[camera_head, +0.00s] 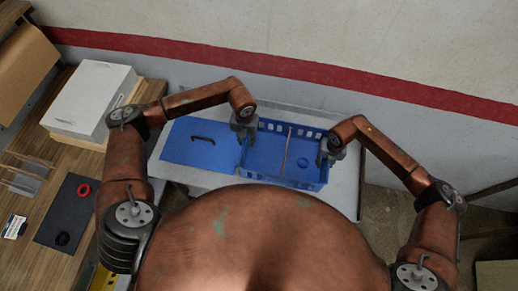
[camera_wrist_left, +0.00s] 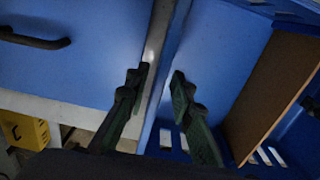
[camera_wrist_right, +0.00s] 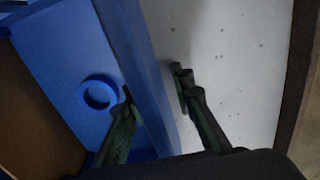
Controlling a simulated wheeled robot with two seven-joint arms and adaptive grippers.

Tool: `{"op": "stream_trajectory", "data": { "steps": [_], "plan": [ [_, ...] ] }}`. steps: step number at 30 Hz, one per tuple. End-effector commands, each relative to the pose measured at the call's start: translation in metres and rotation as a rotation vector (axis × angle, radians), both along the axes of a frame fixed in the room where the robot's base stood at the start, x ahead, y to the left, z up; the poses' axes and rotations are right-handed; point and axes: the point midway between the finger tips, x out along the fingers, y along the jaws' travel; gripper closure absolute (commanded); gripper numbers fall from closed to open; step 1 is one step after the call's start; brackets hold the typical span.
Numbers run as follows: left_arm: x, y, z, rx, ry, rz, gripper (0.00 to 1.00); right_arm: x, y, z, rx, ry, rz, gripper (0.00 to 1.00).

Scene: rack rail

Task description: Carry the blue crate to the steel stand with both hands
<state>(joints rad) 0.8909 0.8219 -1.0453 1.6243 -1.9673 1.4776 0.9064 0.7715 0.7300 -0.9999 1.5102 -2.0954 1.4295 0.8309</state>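The blue crate (camera_head: 262,180) stands on a light grey tabletop (camera_head: 344,188). It holds a thin brown divider (camera_head: 286,150) and a blue ring (camera_wrist_right: 98,94). My left gripper (camera_head: 243,128) is at the crate's left wall, its fingers (camera_wrist_left: 160,80) apart on either side of that wall. My right gripper (camera_head: 331,151) is at the right wall, its fingers (camera_wrist_right: 153,85) apart with the wall between them. A gap shows between the outer right finger and the wall. I cannot tell whether the grey tabletop is the steel stand.
A flat blue panel (camera_head: 185,151) with a black handle (camera_head: 203,139) lies left of the crate. A wooden bench (camera_head: 22,190) at the left holds a white box (camera_head: 90,98), a dark mat (camera_head: 62,229) and a red ring (camera_head: 83,190). A wall stands close behind.

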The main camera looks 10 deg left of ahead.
Motion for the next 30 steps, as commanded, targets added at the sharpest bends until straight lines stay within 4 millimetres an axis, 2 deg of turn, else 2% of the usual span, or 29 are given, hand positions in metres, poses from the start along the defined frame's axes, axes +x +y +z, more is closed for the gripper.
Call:
{"op": "stream_trajectory", "data": {
  "steps": [3, 8, 11, 24, 30],
  "plan": [
    [0.000, 0.000, 0.011, 0.000, 0.000, 0.000, 0.78, 0.000, -0.001, -0.002, -0.003, 0.001, -0.001, 0.78],
    [0.000, 0.000, 0.017, 0.000, 0.000, 0.001, 0.78, 0.000, -0.001, 0.003, -0.002, 0.000, 0.000, 0.78],
    [-0.001, 0.000, 0.017, 0.000, 0.000, 0.001, 0.78, 0.001, -0.001, 0.016, -0.001, -0.003, 0.001, 0.78],
    [-0.001, 0.000, 0.017, 0.000, 0.001, 0.000, 0.78, 0.002, 0.000, 0.102, -0.001, -0.004, 0.000, 0.78],
    [-0.001, 0.000, 0.017, 0.000, 0.001, 0.000, 0.78, 0.001, 0.000, 0.118, -0.001, -0.002, 0.000, 0.78]
  ]
}}
